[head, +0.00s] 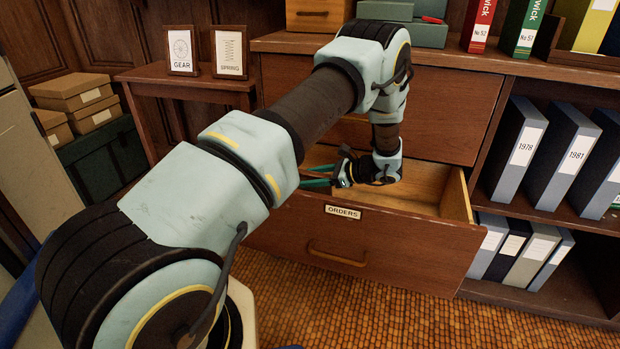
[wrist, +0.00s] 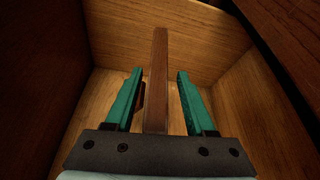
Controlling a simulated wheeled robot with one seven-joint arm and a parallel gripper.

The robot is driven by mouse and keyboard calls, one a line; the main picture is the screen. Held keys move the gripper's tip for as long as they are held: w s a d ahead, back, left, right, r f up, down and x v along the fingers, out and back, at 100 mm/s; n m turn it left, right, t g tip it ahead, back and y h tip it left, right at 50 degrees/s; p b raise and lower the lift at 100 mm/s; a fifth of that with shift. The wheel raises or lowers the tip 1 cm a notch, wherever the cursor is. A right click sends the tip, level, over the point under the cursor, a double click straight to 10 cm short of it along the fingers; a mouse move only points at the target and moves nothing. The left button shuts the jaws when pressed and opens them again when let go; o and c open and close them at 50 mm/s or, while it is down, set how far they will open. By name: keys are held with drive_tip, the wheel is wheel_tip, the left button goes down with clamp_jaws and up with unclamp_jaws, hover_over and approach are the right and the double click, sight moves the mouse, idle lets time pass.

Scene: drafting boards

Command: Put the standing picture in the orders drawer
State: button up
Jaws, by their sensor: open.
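The orders drawer (head: 400,238) is pulled open and carries an ORDERS label. My gripper (head: 318,177) is down inside it, towards the drawer's left side. In the wrist view my gripper (wrist: 157,78) is open, with its two green fingers apart. A brown wooden frame (wrist: 158,80), seen edge-on, stands between the fingers with a gap on both sides. It looks like a picture frame, but its face cannot be seen. A small brown piece (wrist: 139,103) shows beside the left finger, perhaps its strut. The frame cannot be made out in the head view.
Two framed pictures, GEAR (head: 180,51) and SPRING (head: 230,53), stand on a side table (head: 150,77) at the left. The drawer's right part is empty. Its wooden walls are close around my gripper.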

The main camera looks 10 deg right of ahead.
drive_tip(key=v, duration=1.1)
drive_tip(key=shift+d, duration=0.1)
drive_tip(key=shift+r, duration=0.15)
